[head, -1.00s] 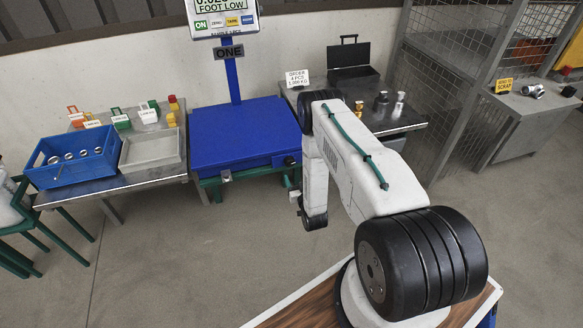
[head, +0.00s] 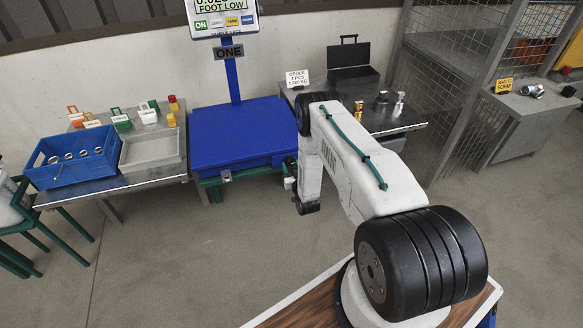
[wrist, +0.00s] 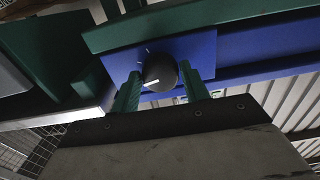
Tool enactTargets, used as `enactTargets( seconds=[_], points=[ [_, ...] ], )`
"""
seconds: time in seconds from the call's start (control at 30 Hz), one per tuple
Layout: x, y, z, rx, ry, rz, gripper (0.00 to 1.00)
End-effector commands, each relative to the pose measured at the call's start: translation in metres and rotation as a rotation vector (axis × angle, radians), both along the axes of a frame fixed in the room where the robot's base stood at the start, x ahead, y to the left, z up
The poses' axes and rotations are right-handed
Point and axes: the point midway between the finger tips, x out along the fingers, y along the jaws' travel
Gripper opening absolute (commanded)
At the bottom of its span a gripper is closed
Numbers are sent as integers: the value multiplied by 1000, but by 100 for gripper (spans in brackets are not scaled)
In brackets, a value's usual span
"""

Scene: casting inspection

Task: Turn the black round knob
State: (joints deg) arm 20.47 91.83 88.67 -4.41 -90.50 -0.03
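The black round knob (wrist: 160,71) sits on a blue panel (wrist: 120,62) in the wrist view. A white pointer line shows near its lower left edge, and thin white ticks mark the panel around it. The two green fingers of my gripper (wrist: 160,76) stand on either side of the knob, apart from each other. A narrow gap seems to show beside the knob, so the fingers look open around it; contact is hard to judge. In the head view my gripper (head: 289,181) is at the front right corner of the blue scale (head: 240,133), and the knob is hardly distinguishable there.
A green frame bar (wrist: 190,22) runs just above the panel in the wrist view. In the head view, a side table with a blue crate (head: 70,172) stands left and a dark table with metal parts (head: 398,120) right. The floor in front is clear.

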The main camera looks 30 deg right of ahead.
Motion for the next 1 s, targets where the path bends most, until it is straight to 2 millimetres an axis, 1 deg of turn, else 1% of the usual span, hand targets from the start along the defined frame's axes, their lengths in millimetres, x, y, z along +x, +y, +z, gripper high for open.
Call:
enactTargets(
  seconds=[0.03,0.07,0.1,0.3,0.47,0.67,1.0],
  points=[
    [0,0,0,0,0,0,30],
    [0,0,0,0,0,0,22],
    [0,0,0,0,0,0,19],
    [0,0,0,8,-2,0,19],
    [0,0,0,50,-14,0,19],
    [0,1,0,165,-48,0,19],
    [0,1,0,425,-122,0,19]
  ],
)
